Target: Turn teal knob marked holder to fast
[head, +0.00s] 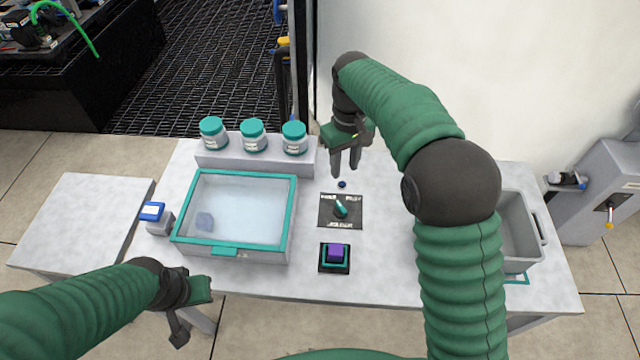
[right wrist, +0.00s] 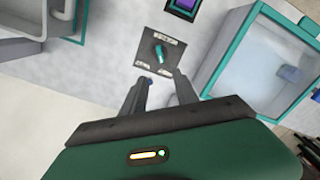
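The teal knob (head: 341,207) sits on a dark square plate (head: 326,219) with pale label strips, in the middle of the table. The knob also shows in the right wrist view (right wrist: 159,52), beyond my fingertips; its labels are too small to read. My right gripper (head: 346,172) is above the table just behind the plate, fingers pointing down, open and empty. In the right wrist view its two fingers (right wrist: 160,88) stand apart with a gap between them. My left gripper (head: 192,312) is off the table's front left edge, its fingers apart with nothing between them.
A teal-rimmed clear-lidded tote (head: 178,232) stands left of the plate. A purple block (head: 335,252) sits on a black base in front. Three teal-lidded jars (head: 252,135) stand on a ledge behind. A grey bin (head: 525,262) is at the right. A small blue object (head: 342,184) lies behind the plate.

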